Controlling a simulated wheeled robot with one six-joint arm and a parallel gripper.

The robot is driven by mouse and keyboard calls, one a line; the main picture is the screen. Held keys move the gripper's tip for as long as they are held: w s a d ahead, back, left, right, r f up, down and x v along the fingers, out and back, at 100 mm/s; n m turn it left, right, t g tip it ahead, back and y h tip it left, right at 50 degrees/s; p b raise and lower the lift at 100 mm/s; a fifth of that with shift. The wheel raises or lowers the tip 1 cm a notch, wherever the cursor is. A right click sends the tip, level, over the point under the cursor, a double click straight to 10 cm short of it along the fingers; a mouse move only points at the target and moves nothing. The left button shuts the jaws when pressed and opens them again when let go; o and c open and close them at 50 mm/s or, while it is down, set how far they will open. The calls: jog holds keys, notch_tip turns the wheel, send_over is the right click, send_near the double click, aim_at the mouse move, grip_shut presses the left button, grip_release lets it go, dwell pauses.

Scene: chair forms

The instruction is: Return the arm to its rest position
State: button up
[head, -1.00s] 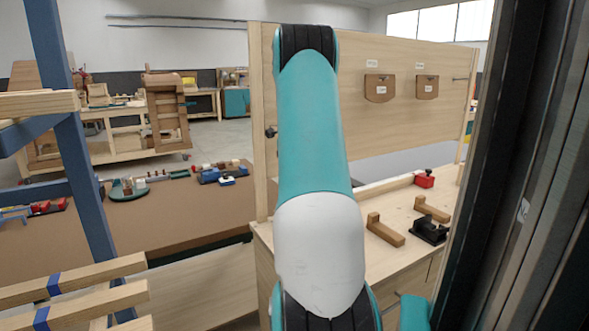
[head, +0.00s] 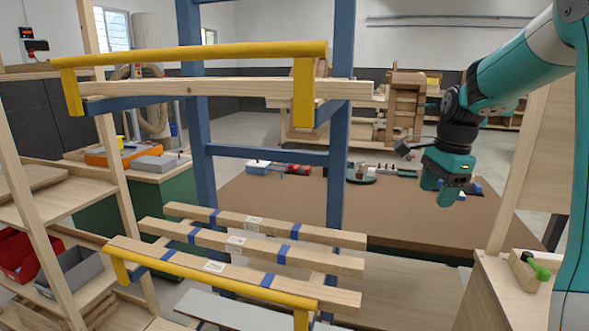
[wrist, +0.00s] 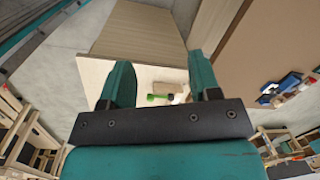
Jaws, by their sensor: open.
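My arm reaches in from the right side of the head view, bent at the elbow, with my gripper (head: 440,192) hanging at its end. The gripper's teal fingers point down, in front of the brown table top (head: 285,205). In the wrist view the two fingers of my gripper (wrist: 158,65) stand apart with nothing between their tips. Beyond them lies a pale wooden surface (wrist: 140,80) with a small green-handled tool (wrist: 158,97).
A blue-post rack (head: 340,180) with yellow rails (head: 200,52) and wooden slats (head: 270,225) stands left of my gripper. A wooden cabinet with a green-handled clamp (head: 537,265) is at lower right. Small fixtures line the table's far edge. Open air surrounds the gripper.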

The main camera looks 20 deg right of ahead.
jog(key=s+a+n+y, duration=0.1)
jog(key=a+n, duration=0.8)
jog(key=a, duration=0.6)
jog(key=s+a+f+n+g+y, duration=0.1)
jog(key=s+a+n+y, duration=0.1)
jog(key=s+a+n, duration=1.5)
jog(key=a+n, duration=0.2)
jog(key=a, duration=0.1)
jog(key=shift+s+a+y, duration=0.3)
jog(key=shift+y, duration=0.1)
